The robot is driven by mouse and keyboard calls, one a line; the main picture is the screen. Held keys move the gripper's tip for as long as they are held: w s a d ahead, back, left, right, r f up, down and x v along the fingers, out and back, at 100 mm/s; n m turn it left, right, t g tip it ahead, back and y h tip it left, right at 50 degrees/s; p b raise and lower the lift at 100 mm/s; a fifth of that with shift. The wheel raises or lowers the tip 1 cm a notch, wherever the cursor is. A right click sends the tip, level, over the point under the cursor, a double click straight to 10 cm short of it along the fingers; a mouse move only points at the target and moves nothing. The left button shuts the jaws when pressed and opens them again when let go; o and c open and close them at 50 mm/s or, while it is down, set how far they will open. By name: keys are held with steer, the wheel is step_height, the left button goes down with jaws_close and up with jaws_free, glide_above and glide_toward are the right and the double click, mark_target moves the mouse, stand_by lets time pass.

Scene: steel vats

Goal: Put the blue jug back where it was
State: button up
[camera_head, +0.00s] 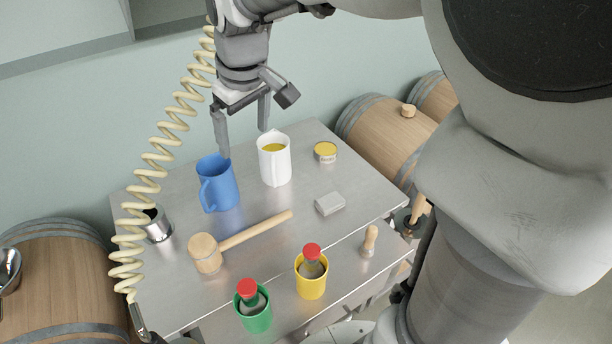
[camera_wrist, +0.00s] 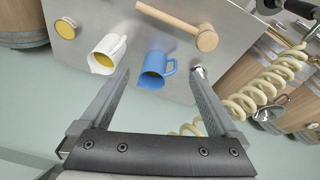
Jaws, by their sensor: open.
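The blue jug (camera_head: 217,186) stands upright on the steel table (camera_head: 270,230), left of a white jug (camera_head: 274,164). Yellow contents show in the white jug. My gripper (camera_head: 243,128) is open and empty above the back of the table, apart from both jugs. In the wrist view its two fingers (camera_wrist: 162,92) are spread wide with nothing between them.
A mallet (camera_head: 207,254), a grey block (camera_head: 330,203), a yellow-lidded tin (camera_head: 325,152) and a steel cup (camera_head: 157,225) surround the jugs. Red-capped bottles stand in green (camera_head: 254,315) and yellow (camera_head: 311,282) cups in front. A coiled hose (camera_head: 160,155) hangs at left.

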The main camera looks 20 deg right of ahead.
steer(key=s+d+m+t, duration=0.1)
steer(key=s+d+m, duration=0.1)
steer(key=s, duration=0.7)
steer(key=s+d+m+t, duration=0.1)
steer(key=s+d+m, duration=0.2)
steer(key=s, duration=0.6)
steer(key=shift+d+r+m+t+h, duration=0.25)
steer(key=shift+d+m+t+h, duration=0.05)
steer(key=shift+d, duration=0.05)
steer(key=shift+a, duration=0.1)
